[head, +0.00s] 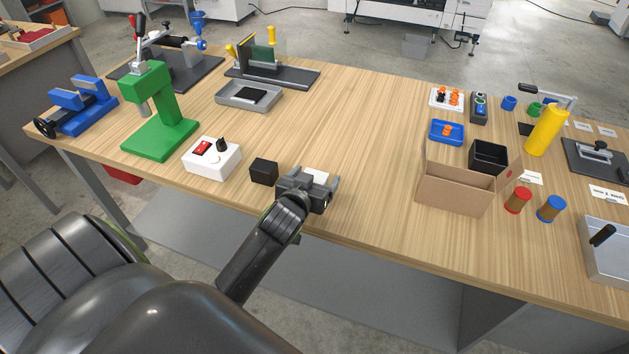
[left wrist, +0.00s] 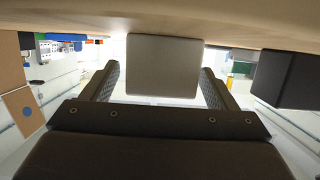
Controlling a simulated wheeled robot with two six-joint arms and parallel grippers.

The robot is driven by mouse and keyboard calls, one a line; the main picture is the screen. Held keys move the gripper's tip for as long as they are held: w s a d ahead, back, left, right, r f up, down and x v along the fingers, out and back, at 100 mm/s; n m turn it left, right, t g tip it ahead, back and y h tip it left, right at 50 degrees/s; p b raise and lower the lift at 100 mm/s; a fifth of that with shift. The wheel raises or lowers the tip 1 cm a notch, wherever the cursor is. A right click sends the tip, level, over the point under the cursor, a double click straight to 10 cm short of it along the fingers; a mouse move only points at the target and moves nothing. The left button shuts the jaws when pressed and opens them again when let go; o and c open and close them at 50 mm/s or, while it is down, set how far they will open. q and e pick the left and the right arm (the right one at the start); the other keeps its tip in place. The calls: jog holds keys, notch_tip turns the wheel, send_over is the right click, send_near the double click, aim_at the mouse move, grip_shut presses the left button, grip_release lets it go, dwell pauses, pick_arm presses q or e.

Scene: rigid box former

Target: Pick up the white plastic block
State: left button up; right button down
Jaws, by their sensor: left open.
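The white plastic block (head: 317,176) sits on the wooden table near its front edge, partly hidden behind my left gripper (head: 309,182). In the left wrist view the white block (left wrist: 163,66) shows pale grey in shade, between the two fingers of my left gripper (left wrist: 160,72). The fingers are open, with a gap on each side of the block. A black block (head: 264,171) stands just left of the gripper in the head view. It also shows at the right in the left wrist view (left wrist: 287,77). My right gripper is not in view.
A white switch box (head: 212,158) and a green press (head: 160,138) stand to the left. A grey tray (head: 232,96) lies behind. An open cardboard box (head: 453,192) stands to the right. The table between the gripper and the cardboard box is clear.

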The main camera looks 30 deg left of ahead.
pick_arm(q)
jog(key=shift+x, duration=0.95)
jog(key=shift+s, duration=0.1)
jog(key=c, duration=1.1)
jog(key=shift+r, duration=0.1)
